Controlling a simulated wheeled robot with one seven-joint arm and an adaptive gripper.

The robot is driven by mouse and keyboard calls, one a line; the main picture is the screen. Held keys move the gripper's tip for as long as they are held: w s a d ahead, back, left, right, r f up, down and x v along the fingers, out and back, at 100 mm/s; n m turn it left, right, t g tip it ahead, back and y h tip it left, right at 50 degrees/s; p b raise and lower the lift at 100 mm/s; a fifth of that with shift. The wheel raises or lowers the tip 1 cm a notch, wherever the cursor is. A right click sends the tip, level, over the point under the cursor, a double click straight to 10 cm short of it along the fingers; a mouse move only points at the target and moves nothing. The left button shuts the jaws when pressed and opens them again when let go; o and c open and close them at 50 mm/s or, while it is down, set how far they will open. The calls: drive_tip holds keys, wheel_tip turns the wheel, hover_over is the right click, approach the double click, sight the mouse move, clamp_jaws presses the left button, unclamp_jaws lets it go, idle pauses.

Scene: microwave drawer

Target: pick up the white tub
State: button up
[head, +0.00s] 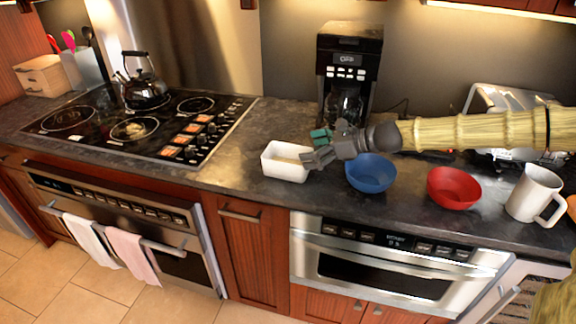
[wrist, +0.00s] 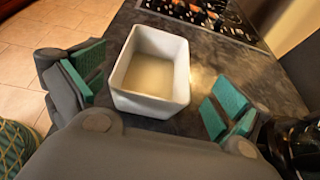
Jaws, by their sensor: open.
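The white tub (head: 285,163) is a small open rectangular container standing upright on the dark countertop, right of the stove. In the wrist view the tub (wrist: 152,75) lies ahead and between my two fingers, with its inside empty as far as I can see. My gripper (head: 316,148) is open at the tub's right side in the head view. In the wrist view my gripper (wrist: 155,88) has its teal pads spread wide, one on each side of the tub, with gaps to it. I cannot tell the exact height of the fingertips against the rim.
A blue bowl (head: 371,173) stands just right of the tub, below my wrist. A red bowl (head: 454,187) and a white mug (head: 535,194) stand farther right. A coffee maker (head: 347,75) is behind my gripper. The stove (head: 140,125) with a kettle (head: 143,85) is left; counter between is clear.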

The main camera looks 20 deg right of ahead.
sight(294, 153)
drive_tip(key=shift+x, duration=2.55)
drive_tip(key=shift+s+a+f, duration=0.1)
drive_tip(key=shift+s+f, duration=0.05)
drive_tip(key=c, duration=0.8)
